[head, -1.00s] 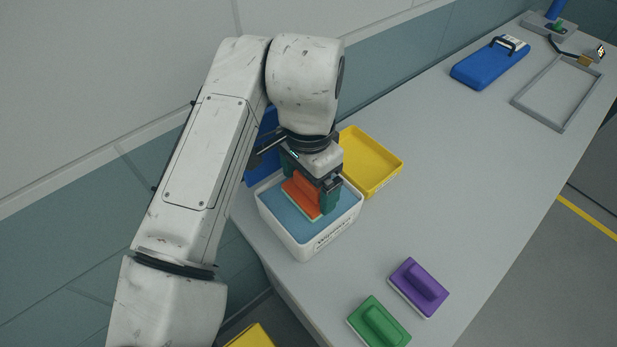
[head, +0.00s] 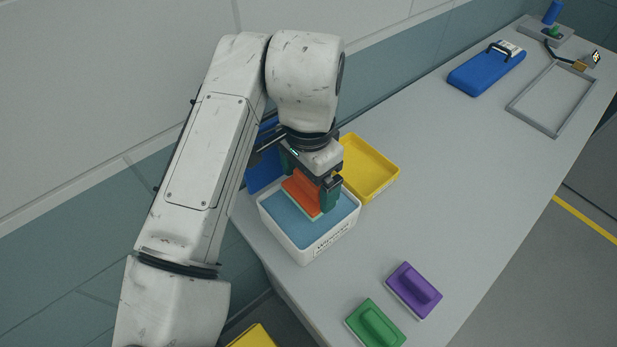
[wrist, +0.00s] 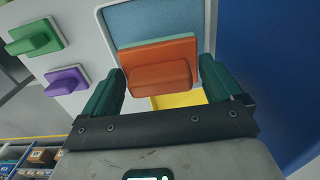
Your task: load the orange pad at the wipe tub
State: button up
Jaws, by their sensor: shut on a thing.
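The orange pad (head: 303,193) has a raised orange grip and a pale green edge below it. It is over the blue wet surface of the white wipe tub (head: 318,245); whether it touches that surface is hard to tell. My gripper (head: 311,184) points down over the tub, with one dark green finger at each end of the pad's grip, shut on it. The wrist view shows the orange pad (wrist: 155,75) between both fingers, with the tub (wrist: 110,20) behind it. The far finger is partly hidden in the head view.
A yellow tray (head: 393,183) stands right beside the tub. A purple pad (head: 415,290) and a green pad (head: 376,325) lie near the front edge. A blue case (head: 487,72) and a grey frame (head: 512,108) lie farther along. The middle bench is clear.

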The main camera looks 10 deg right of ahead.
jog(key=shift+r+p, duration=1.55)
jog(key=shift+r, duration=0.5)
jog(key=shift+s+f, duration=0.1)
